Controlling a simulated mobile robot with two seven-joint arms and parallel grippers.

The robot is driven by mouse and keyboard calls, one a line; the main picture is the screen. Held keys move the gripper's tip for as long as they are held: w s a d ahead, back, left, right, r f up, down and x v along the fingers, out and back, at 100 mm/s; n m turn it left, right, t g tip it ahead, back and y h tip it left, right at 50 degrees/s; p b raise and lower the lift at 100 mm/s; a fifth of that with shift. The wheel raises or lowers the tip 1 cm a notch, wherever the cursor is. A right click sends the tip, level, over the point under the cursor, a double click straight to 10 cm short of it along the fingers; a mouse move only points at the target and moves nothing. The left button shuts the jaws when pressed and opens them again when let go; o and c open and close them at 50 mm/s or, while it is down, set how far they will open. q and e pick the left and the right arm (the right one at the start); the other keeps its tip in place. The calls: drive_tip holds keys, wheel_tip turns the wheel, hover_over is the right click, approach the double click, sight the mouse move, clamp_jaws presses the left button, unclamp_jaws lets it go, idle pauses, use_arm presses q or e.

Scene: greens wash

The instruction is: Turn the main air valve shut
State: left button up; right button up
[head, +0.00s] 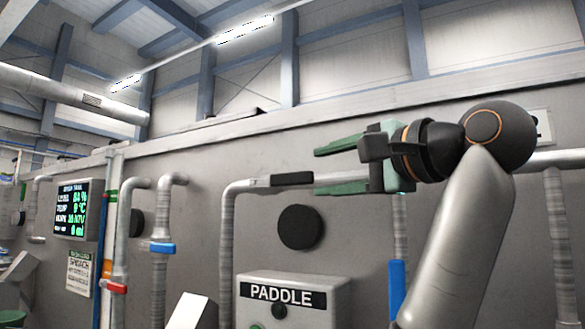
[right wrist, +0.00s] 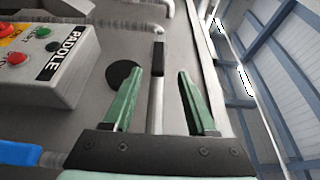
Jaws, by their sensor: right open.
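A bar with a black grip (head: 292,179), which looks like the valve lever, lies along the horizontal pipe on the grey wall. I see no label naming it the main air valve. My right gripper (head: 318,168) is open, its two green fingers pointing left toward the grip. In the right wrist view the black grip (right wrist: 157,62) shows between the open fingers (right wrist: 160,74), toward their tips and beyond; I cannot tell the depth gap. Nothing is held. The lever's pivot end is hidden behind my gripper. My left gripper is not in view.
Below is a grey box labelled PADDLE (head: 284,294), with red and green buttons (right wrist: 15,58) in the wrist view. A black disc (head: 299,227) is on the wall. Pipes with red (head: 116,287) and blue (head: 162,248) bands and a display (head: 72,208) are at left.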

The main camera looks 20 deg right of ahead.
sight(300, 176)
drive_tip(key=p+x, duration=0.2)
drive_tip(key=x, duration=0.6)
drive_tip(key=shift+d, duration=0.1)
drive_tip(key=shift+w+f, duration=0.2)
drive_tip(key=shift+w, duration=0.25)
clamp_jaws()
idle(0.8)
